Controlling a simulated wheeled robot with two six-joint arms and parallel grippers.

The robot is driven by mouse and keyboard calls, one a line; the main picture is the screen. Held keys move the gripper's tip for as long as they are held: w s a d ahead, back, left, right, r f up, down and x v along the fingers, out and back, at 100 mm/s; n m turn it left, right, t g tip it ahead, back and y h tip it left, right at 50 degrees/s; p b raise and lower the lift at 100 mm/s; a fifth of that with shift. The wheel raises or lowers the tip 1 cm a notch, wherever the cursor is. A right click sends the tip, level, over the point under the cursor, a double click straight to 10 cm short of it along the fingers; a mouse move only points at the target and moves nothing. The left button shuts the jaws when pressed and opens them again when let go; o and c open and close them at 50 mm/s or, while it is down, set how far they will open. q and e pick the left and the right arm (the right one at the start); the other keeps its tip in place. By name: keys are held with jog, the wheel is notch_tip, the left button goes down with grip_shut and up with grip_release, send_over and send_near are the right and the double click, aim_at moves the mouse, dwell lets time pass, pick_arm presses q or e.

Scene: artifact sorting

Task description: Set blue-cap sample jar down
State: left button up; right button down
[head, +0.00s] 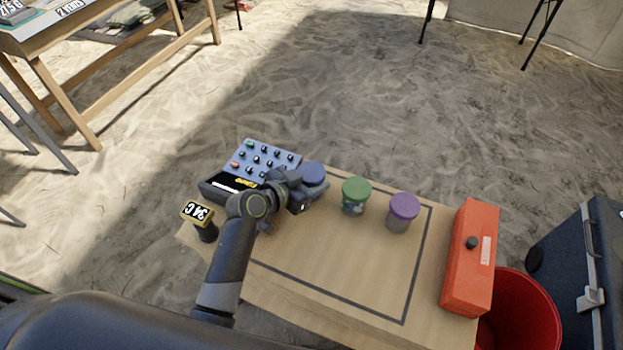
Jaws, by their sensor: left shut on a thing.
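The blue-cap sample jar (313,173) is at the back of the small wooden table (335,255), with its blue lid showing. My left gripper (310,190) reaches in from the left and is shut on this jar. The gripper hides much of the jar's body, and I cannot tell whether its base touches the table. A green-cap jar (356,194) and a purple-cap jar (403,211) stand upright to its right, in a row inside the dark outline on the table. My right gripper is not in view.
An orange box (471,258) lies along the right edge. A red bin (522,310) and a dark case (585,265) stand right of the table. The outlined area's front is clear.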

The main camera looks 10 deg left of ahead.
pick_arm(q)
jog(key=shift+f, duration=0.1)
jog(key=o, duration=1.1)
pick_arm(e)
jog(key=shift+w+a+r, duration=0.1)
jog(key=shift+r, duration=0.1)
pick_arm(q)
jog(key=shift+s+a+r, duration=0.2)
jog(key=shift+s+r, duration=0.05)
jog(key=p+v, duration=0.1)
jog(key=v, duration=0.9)
jog(key=shift+s+a, duration=0.2)
jog(key=shift+s+a+r, duration=0.15)
jog(key=shift+s+r, duration=0.05)
jog(key=shift+s, duration=0.15)
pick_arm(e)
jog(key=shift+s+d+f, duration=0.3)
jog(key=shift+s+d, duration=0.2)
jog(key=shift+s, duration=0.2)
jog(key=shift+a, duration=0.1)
